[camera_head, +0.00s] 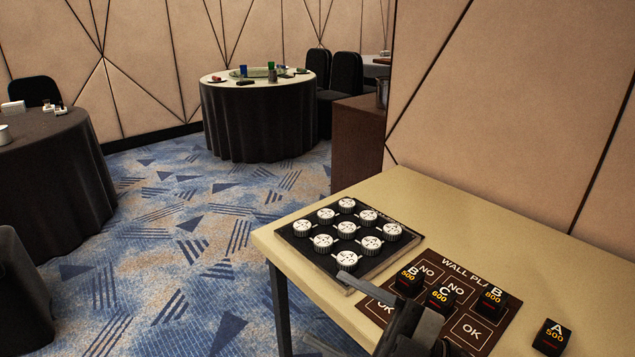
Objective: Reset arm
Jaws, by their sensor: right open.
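My right gripper (340,303) is open and empty at the bottom of the view, over the near part of the cream table (395,190). Its dark body partly covers a brown card marked "WALL PLA..." with "NO" and "OK" boxes (478,327). Black blocks marked B 500 (408,281), C 600 (440,298) and B 800 (491,299) sit on the card. Another block, A 500 (551,337), sits on the bare table to the right. My left gripper is not in view.
A black tray (318,262) with several white round knobs lies on the table, left of the card. A round black-draped table (255,125) with small items and chairs stands at the back. Another draped table (50,170) is at left. Patterned carpet between them is clear.

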